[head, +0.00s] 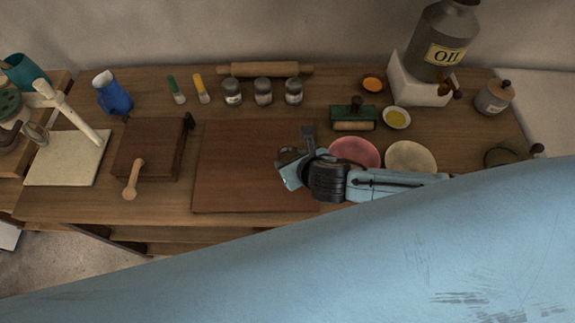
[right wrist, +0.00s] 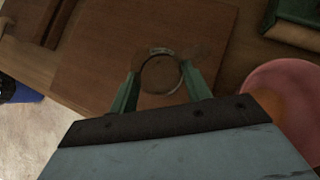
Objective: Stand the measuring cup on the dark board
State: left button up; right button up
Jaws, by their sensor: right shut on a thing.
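The dark board (head: 240,165) is a flat brown slab in the middle of the counter; it also fills much of the right wrist view (right wrist: 110,50). My right gripper (head: 290,162) is over its right part. In the right wrist view the two green fingers (right wrist: 160,85) are shut on the measuring cup (right wrist: 160,52), seen from above as a round rim with the brown board colour showing inside it. In the head view the cup (head: 287,153) is small and partly hidden by the gripper. I cannot tell whether its base touches the board. My left gripper is not in view.
A pink plate (head: 355,150) and a cream plate (head: 410,157) lie right of the board. A dark wooden box (head: 150,150) stands left. Several jars (head: 263,92) and a rolling pin (head: 265,69) line the back. My blue arm covers the front right. The board's left half is clear.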

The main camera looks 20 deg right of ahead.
jog(key=shift+f, duration=2)
jog(key=o, duration=1.1)
jog(key=v, duration=1.2)
jog(key=shift+p, duration=0.45)
